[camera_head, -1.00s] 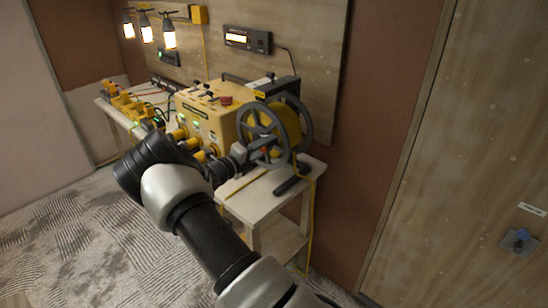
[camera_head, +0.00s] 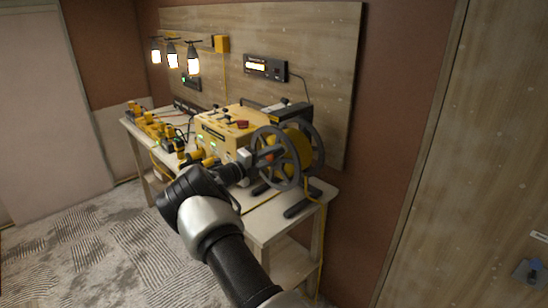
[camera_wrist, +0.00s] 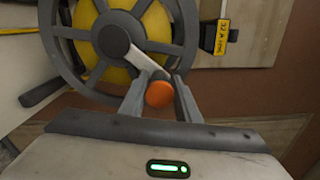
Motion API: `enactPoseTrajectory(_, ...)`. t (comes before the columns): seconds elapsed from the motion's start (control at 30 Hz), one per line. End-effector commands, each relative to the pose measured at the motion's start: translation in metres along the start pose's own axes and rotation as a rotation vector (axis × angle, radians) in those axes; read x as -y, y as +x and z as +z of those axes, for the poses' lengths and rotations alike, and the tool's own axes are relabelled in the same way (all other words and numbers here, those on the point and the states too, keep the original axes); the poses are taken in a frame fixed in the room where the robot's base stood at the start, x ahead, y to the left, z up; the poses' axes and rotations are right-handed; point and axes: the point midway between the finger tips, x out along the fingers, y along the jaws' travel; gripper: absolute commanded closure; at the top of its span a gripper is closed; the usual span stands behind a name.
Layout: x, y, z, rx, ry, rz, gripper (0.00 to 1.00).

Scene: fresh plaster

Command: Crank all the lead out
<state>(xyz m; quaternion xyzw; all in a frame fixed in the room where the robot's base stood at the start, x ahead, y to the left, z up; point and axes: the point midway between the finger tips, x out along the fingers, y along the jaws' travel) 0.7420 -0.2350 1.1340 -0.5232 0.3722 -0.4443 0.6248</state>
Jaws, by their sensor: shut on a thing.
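The cable reel stands at the right end of the bench, with grey spoked wheels (camera_head: 293,181) and a yellow drum (camera_wrist: 153,22). In the wrist view a short grey crank arm (camera_wrist: 117,40) runs from the hub down to a round orange knob (camera_wrist: 159,94). My gripper (camera_wrist: 160,92) is shut on this knob, one finger on each side. In the head view my gripper (camera_head: 258,160) reaches the near face of the reel, and my arm hides part of the bench front. A yellow lead (camera_head: 322,240) hangs down at the bench's right end.
A yellow box (camera_head: 215,135) with a red button stands left of the reel on the bench (camera_head: 262,228). A display (camera_head: 265,68) and three lit lamps (camera_head: 193,60) are on the board behind. Carpet (camera_head: 90,250) is clear at left.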

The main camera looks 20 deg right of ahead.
Motion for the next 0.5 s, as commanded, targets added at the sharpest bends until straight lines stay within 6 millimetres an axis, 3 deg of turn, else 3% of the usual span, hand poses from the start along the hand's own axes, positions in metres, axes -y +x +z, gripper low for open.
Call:
enactPoseTrajectory(0.33,0.0040,0.0003,0.0022,0.003,0.005,-0.005,1.00)
enactPoseTrajectory(0.37,0.0040,0.0003,0.0022,0.003,0.005,-0.005,0.66)
enactPoseTrajectory(0.4,0.0039,0.0003,0.0021,0.003,0.005,-0.005,0.60)
enactPoseTrajectory(0.5,0.0028,0.0002,0.0016,0.003,0.004,-0.003,0.60)
